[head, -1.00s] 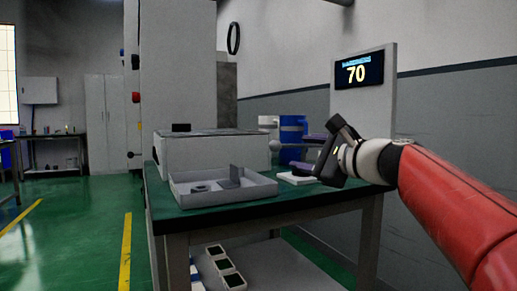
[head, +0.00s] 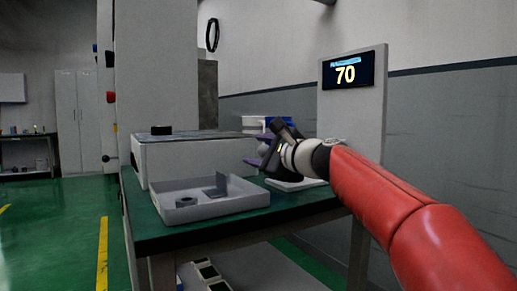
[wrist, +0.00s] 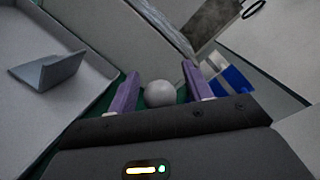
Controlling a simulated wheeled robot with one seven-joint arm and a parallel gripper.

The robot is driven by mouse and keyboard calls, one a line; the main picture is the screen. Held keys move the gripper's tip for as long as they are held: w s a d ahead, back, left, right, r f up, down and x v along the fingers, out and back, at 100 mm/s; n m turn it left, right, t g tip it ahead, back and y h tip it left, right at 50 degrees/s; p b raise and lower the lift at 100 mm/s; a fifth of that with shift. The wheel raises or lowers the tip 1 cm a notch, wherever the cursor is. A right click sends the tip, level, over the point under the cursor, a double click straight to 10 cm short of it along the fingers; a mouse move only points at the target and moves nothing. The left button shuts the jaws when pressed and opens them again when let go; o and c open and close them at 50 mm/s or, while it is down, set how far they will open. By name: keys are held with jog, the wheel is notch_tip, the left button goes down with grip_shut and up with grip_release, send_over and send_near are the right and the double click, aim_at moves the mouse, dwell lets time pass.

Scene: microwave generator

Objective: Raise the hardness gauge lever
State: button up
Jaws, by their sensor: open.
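The hardness gauge lever shows as a pale grey ball knob (wrist: 160,93) in the wrist view. The knob sits between the two purple fingers of my gripper (wrist: 159,76), with visible gaps on both sides. My gripper (head: 258,153) is open in the head view, above the right part of the green bench. It hides the knob and most of the gauge there. Part of the gauge's white base (head: 297,184) shows below my gripper. The lever's rod cannot be made out.
A grey tray (head: 250,197) with a ring and an upright plate lies on the green bench (head: 160,237), left of my gripper. A grey box (head: 190,160) stands behind it. A screen (head: 347,70) reading 70 is at right. Blue-and-white containers (wrist: 228,78) stand behind.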

grip_shut()
dwell(0.3)
jog(key=shift+r, duration=0.1)
